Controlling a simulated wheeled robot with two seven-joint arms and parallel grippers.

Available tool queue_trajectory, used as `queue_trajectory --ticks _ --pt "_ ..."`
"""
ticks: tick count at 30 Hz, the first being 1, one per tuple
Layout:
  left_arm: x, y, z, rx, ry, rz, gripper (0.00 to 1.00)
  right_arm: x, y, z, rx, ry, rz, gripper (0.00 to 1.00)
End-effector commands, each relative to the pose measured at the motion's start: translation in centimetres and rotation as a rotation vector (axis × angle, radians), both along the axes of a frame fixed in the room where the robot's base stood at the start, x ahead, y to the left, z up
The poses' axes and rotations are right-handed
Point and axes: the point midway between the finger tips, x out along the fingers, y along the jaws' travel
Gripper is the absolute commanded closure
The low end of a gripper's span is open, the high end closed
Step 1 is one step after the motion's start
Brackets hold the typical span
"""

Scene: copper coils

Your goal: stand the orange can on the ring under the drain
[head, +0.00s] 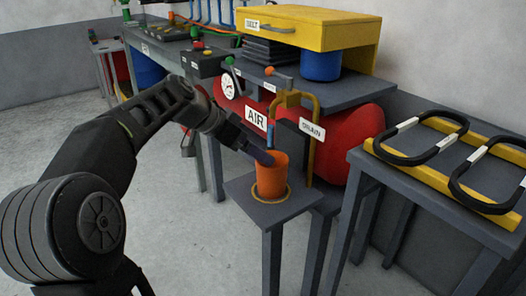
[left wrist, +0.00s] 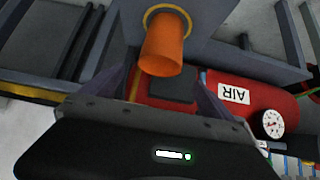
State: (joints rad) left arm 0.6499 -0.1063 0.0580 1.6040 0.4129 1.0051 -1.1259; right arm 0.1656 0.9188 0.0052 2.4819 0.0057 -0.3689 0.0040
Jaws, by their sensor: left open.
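The orange can (head: 268,178) stands upright on the small grey stand (head: 243,190), its base within the yellow ring (head: 288,192). In the left wrist view the can (left wrist: 163,50) shows with the ring (left wrist: 182,9) around its base. The drain, labelled DRAIN (head: 312,131), is just behind and above the can. My left gripper (head: 262,156) is at the can's upper rim in the head view. In the left wrist view its two fingers (left wrist: 162,85) are spread apart, with the can beyond them. Whether a finger touches the can cannot be told. My right gripper is out of view.
A red tank labelled AIR (head: 362,125) lies behind the stand, under the grey bench (head: 350,93). A yellow pipe (head: 312,155) rises close behind the can. A grey table (head: 440,190) with black-handled yellow bars is to the right. Open floor lies at left.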

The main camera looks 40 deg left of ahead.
Motion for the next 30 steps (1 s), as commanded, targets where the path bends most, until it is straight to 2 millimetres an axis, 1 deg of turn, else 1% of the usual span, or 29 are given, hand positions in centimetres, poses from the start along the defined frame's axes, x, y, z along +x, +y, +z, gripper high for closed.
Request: queue_trajectory --ticks 1,6,30 --pt "-0.5 0.2 0.8 0.001 -0.001 0.001 0.01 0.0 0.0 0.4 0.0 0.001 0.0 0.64" --pt "-1.7 0.5 1.8 0.0 0.0 -0.001 0.01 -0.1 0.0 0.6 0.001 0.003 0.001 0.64" --pt "-1.8 0.5 1.9 -0.001 0.0 -0.001 0.01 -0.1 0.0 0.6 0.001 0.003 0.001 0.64"
